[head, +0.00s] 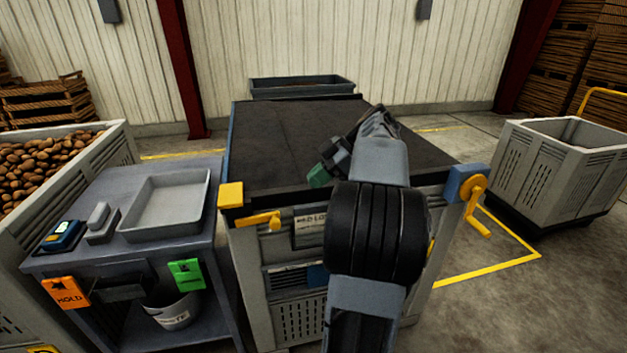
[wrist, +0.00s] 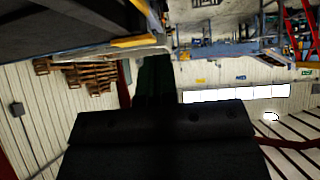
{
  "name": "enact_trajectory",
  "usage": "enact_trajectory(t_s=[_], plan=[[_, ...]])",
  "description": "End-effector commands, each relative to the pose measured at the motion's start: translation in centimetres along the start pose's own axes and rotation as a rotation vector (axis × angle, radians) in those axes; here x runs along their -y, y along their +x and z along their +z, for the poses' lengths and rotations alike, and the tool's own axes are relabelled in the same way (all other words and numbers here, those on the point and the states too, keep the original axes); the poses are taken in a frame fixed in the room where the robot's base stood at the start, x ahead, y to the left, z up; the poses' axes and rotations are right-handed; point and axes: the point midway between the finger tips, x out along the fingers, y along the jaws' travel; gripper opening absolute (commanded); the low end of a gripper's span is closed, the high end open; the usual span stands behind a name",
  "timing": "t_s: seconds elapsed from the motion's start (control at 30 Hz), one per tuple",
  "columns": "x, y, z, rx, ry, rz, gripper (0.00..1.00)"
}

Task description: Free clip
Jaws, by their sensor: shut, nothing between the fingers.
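No clip can be told for certain in either view. The grader's dark belt (head: 285,140) lies ahead, with a yellow block (head: 231,194) and a yellow lever (head: 260,221) at its near left corner. A blue block (head: 467,183) with a yellow crank (head: 477,205) is at its near right corner. My gripper (head: 318,178) has green fingertips and is shut and empty above the near part of the belt. In the wrist view my gripper (wrist: 155,75) is dark and nothing shows in its fingers. My arm hides part of the grader's front.
A side table at left bears a grey tray (head: 168,203), a blue device (head: 63,237), and orange (head: 66,292) and green (head: 187,273) tags. A potato crate (head: 125,150) stands beyond it. An empty grey crate (head: 545,165) stands right, with open floor between.

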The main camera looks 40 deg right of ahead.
Motion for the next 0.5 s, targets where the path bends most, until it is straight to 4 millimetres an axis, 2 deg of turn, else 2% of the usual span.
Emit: enact_trajectory(t_s=[0.27,0.37,0.5], plan=[[0.1,0.5,-0.2,0.008,0.014,-0.006,0.00],[0.7,2.4,-0.9,0.053,0.090,-0.025,0.00],[3.1,7.6,-2.4,0.206,0.309,-0.041,0.00]])
